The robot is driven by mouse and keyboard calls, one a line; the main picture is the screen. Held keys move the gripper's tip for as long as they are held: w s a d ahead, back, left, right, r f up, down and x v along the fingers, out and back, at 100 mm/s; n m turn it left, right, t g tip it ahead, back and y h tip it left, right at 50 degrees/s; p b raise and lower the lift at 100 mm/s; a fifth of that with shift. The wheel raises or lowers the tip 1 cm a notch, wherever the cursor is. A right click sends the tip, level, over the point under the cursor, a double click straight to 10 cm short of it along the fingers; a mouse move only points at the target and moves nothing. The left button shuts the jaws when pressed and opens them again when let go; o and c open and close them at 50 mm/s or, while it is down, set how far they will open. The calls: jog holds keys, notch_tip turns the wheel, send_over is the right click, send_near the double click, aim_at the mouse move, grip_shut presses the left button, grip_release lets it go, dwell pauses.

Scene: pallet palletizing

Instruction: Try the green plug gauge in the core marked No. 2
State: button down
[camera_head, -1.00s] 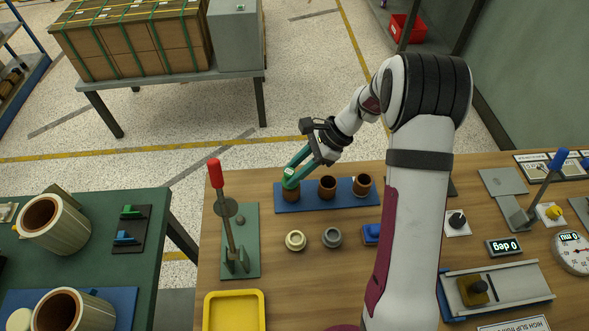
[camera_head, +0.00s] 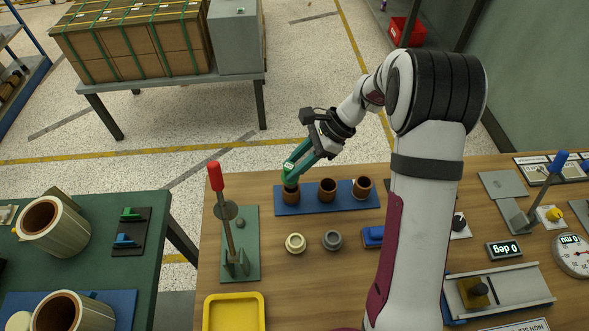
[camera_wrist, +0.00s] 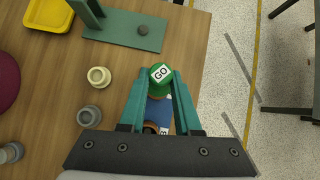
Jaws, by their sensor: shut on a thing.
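My gripper (camera_head: 297,166) is shut on the green plug gauge (camera_head: 289,173). The gauge also shows in the wrist view (camera_wrist: 160,75), with a white GO label on its end, between the two teal fingers. Three brown cores stand in a row on a blue board (camera_head: 340,207): the left core (camera_head: 291,198), the middle core (camera_head: 327,191) and the right core (camera_head: 362,189). The gauge is over the left core, with a dark part below its green end at the core's mouth. I cannot tell how far it is inside. Core numbers are not readable.
A lever with a red handle (camera_head: 214,178) stands left of the board. A yellow tray (camera_head: 235,297) is at the front left.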

jog(key=shift+r, duration=1.9)
